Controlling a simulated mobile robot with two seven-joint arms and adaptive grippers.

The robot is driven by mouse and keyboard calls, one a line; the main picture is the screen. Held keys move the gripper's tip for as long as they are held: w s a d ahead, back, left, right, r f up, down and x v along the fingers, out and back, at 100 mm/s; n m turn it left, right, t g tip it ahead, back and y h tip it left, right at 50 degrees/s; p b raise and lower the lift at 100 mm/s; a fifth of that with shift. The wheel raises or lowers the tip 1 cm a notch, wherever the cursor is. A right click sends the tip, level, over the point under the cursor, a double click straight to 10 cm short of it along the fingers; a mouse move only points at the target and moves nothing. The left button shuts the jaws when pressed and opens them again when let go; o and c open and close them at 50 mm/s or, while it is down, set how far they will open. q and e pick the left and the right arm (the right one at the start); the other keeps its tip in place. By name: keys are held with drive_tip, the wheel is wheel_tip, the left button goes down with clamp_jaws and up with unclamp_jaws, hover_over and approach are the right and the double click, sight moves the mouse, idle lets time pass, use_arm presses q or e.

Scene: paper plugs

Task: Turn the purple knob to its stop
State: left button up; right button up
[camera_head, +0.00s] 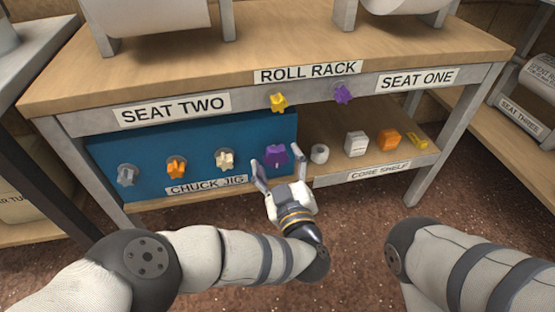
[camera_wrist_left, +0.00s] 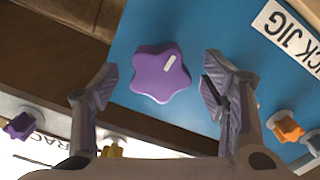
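A purple star-shaped knob (camera_head: 277,154) sits at the right end of the blue chuck jig panel (camera_head: 140,152). In the left wrist view the purple knob (camera_wrist_left: 160,73) is large, with a white mark on its face. My left gripper (camera_head: 279,162) is open in front of this knob. In the left wrist view its fingers (camera_wrist_left: 160,78) stand on either side of the knob, with gaps on both sides. A second, smaller purple knob (camera_head: 343,93) is on the roll rack's front rail. My right arm shows at the lower right, but its gripper is out of view.
The panel also carries a grey knob (camera_head: 128,175), an orange knob (camera_head: 176,168) and a cream knob (camera_head: 225,159). A yellow knob (camera_head: 278,101) is on the rail above. The core shelf (camera_head: 335,178) at the right holds a white ring (camera_head: 319,153) and other small parts.

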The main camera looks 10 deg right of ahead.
sight(277, 160)
use_arm(q)
drive_tip(key=shift+s, duration=0.1)
idle(0.3)
drive_tip(key=shift+s+r+p, duration=0.2)
drive_tip(key=shift+s+p, duration=0.5)
drive_tip(key=shift+s, duration=0.35)
drive_tip(key=shift+s+f+p, duration=0.1)
drive_tip(key=shift+s+p, duration=0.3)
drive_tip(key=shift+s, duration=0.5)
drive_tip(key=m, duration=0.5)
drive_tip(key=shift+f+m, duration=0.15)
drive_tip(key=shift+m, duration=0.15)
drive_tip(key=m, duration=0.6)
drive_tip(key=shift+w, duration=0.15)
drive_tip(key=shift+w+b, duration=1.1)
drive_tip(key=shift+w, duration=0.8)
drive_tip(key=shift+c, duration=0.3)
